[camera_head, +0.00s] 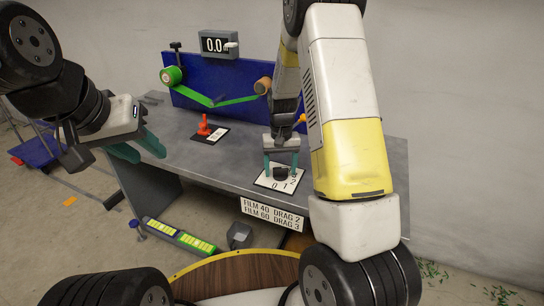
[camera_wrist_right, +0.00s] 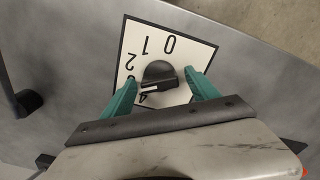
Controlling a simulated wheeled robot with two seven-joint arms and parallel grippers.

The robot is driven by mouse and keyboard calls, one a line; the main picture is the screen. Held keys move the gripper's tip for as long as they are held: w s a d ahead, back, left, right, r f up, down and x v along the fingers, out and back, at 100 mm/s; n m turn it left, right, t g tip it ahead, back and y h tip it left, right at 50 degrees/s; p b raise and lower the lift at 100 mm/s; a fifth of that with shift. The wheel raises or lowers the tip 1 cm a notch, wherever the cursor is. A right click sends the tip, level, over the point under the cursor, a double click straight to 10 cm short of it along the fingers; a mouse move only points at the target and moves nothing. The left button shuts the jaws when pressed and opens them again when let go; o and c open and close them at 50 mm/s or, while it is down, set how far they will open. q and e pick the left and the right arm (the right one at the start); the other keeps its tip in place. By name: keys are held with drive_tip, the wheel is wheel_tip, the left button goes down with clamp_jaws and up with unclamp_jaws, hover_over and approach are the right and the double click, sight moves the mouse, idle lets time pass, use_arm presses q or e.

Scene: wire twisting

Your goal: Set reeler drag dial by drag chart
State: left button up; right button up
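The black drag dial (camera_wrist_right: 158,73) sits on a white card (camera_wrist_right: 187,58) with numbers 0 to 4 around it. Its white mark points to the side of the 3 and 4; I cannot tell which exactly. The dial also shows in the head view (camera_head: 280,173). My right gripper (camera_wrist_right: 163,92) is open over the card, one teal finger on each side of the dial, with gaps. The drag chart (camera_head: 272,213) on the table's front edge reads FILM 40 DRAG 2, FILM 60 DRAG 3. My left gripper (camera_head: 138,148) is open and empty, left of the table.
A display (camera_head: 218,44) reading 0.0 stands above a blue panel (camera_head: 205,78). A green roll (camera_head: 171,75) and green film strip cross the panel to a brown roller (camera_head: 262,86). A red lever (camera_head: 204,126) stands on a smaller card. The grey tabletop (camera_head: 235,150) between the cards is clear.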

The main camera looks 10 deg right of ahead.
sight(281, 168)
drive_tip(key=shift+r, duration=0.1)
wheel_tip(281, 168, up, 8)
drive_tip(key=shift+f, duration=0.15)
idle(0.5)
